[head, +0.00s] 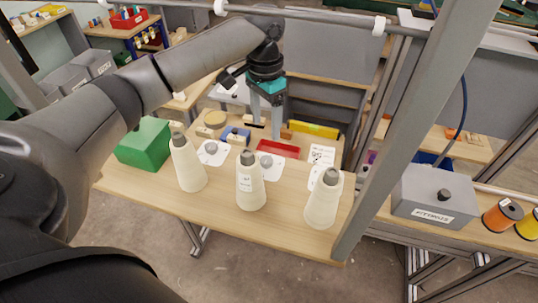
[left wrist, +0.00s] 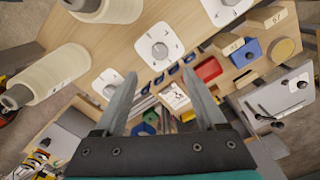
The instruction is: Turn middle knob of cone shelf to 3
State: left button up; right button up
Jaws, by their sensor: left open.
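The cone shelf (head: 140,185) is a light wooden board with three white dial plates, each bearing a round grey knob. The middle knob (head: 266,161) sits on its plate (head: 276,173), behind the middle cone. In the left wrist view, the middle knob (left wrist: 160,50) lies just beyond the fingertips, roughly centred between them in the picture. Its pointer setting is too small to read. My left gripper (head: 265,130) points down, open and empty, behind the middle knob and apart from it. Its fingers also show in the left wrist view (left wrist: 160,78). My right gripper is not seen.
Three cream cones (head: 188,165) stand along the front edge. A green box (head: 145,145) is at the left, a red tray (head: 278,149) and a yellow block (head: 313,129) at the back. A grey upright post (head: 412,120) rises at the right, near a grey box (head: 433,195).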

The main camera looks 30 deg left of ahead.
aim_at(266, 159)
pick_arm(q)
notch_tip(266, 159, down, 12)
jog(key=shift+r+b, duration=0.25)
jog(key=shift+b, duration=0.1)
jog(key=shift+d, duration=0.1)
jog(key=shift+c, duration=0.3)
grip_shut()
